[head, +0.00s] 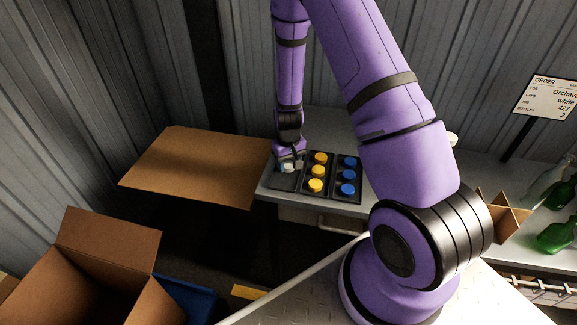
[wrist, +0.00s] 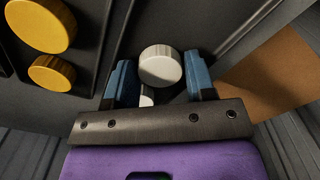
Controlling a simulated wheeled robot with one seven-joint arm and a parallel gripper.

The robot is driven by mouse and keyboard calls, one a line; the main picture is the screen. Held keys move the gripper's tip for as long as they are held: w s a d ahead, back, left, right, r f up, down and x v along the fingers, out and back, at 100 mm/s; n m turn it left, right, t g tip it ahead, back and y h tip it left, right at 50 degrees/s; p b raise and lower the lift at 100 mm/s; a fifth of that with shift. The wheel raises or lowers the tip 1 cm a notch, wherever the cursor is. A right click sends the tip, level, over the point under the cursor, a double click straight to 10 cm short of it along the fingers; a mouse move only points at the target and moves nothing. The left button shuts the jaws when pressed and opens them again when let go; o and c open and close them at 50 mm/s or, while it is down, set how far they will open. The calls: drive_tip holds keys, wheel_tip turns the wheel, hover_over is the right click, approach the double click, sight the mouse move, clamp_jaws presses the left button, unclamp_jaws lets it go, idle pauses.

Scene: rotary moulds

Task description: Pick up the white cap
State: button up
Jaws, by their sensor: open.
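A white cap (wrist: 160,66) with a ribbed side shows in the wrist view, between and just beyond the fingertips of my gripper (wrist: 161,78). The two blue-grey fingers are apart, one on each side of the cap. Part of another white object (wrist: 147,97) shows behind the cap, nearer the palm. In the head view my gripper (head: 289,166) is low over the left compartment of the dark cap tray (head: 286,183), and a small white patch shows at its fingers.
Yellow caps (head: 316,185) fill the middle column of the tray and blue caps (head: 348,188) the right one. A cardboard sheet (head: 190,165) lies left of the bench, above an open carton (head: 95,270).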

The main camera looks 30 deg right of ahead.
drive_tip(key=c, duration=0.5)
drive_tip(key=shift+r, duration=0.15)
